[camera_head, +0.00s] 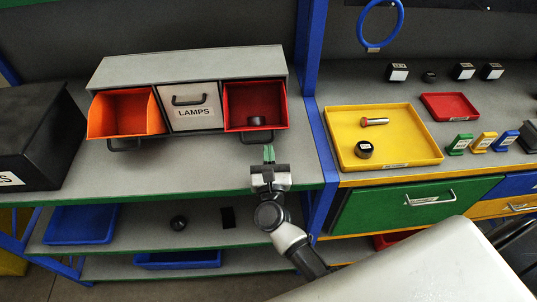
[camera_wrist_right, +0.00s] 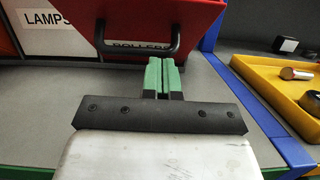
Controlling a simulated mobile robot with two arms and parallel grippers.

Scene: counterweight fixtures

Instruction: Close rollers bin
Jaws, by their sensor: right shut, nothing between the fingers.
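The rollers bin (camera_head: 272,108) is the red bin at the right of the grey cabinet (camera_head: 190,65). It is tilted out and open, with a dark round part (camera_head: 257,121) inside. Its red front (camera_wrist_right: 160,18) fills the top of the right wrist view, with a black handle (camera_wrist_right: 137,53) over a partly covered ROLLERS label. My right gripper (camera_head: 268,153) has green fingers and is shut and empty. Its fingertips (camera_wrist_right: 162,64) are in front of the handle, toward its right end; I cannot tell whether they touch it. My left gripper is not in view.
The orange bin (camera_head: 124,113) at the left is also tilted out; the LAMPS bin (camera_head: 190,107) between is shut. A blue post (camera_head: 312,50) stands right of the cabinet. A yellow tray (camera_head: 415,155) lies further right. The shelf before the bins is clear.

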